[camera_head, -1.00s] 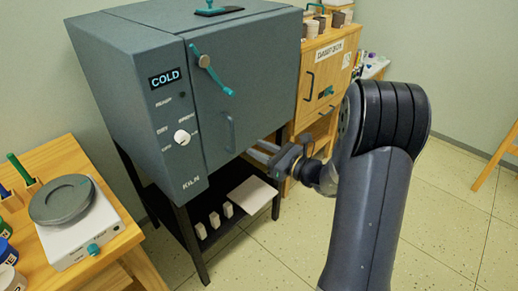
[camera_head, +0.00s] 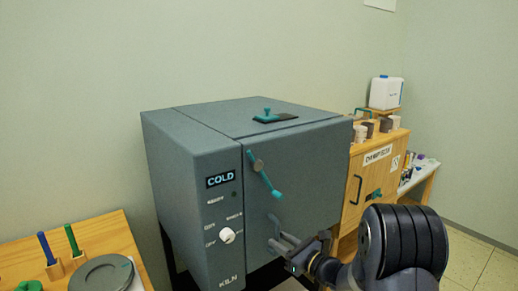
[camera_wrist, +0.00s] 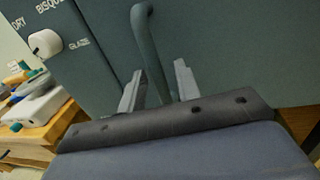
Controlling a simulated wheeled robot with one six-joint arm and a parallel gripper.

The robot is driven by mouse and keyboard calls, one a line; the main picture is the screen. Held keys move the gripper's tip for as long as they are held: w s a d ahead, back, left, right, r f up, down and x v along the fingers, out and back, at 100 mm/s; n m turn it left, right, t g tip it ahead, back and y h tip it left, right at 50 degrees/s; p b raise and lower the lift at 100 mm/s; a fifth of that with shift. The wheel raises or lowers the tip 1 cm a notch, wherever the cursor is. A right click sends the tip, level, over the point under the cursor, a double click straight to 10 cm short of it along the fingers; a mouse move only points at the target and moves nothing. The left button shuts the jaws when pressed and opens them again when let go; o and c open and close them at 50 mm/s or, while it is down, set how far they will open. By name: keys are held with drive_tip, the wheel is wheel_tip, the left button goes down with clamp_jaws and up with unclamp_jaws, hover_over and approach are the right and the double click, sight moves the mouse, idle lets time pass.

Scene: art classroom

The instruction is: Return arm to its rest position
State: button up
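My gripper (camera_head: 281,243) is in front of the grey kiln (camera_head: 295,165), at the lower part of its door, near the grey door handle (camera_head: 273,225). In the wrist view the two fingers (camera_wrist: 158,88) stand apart, one on each side of the handle (camera_wrist: 146,40). Gaps show between the fingers and the handle, so my gripper looks open and empty. The handle's lower end is hidden behind my gripper. My arm reaches in from the bottom right of the head view.
The kiln shows COLD, with a teal latch lever (camera_head: 264,180) and white knob (camera_head: 227,236) on its front. A wooden table (camera_head: 92,240) with a round-topped device stands at left. A wooden cabinet (camera_head: 372,165) stands right of the kiln. Floor (camera_head: 477,262) shows at far right.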

drive_tip(key=shift+s+d, duration=0.2)
drive_tip(key=shift+s, duration=0.1)
drive_tip(key=shift+w, duration=0.1)
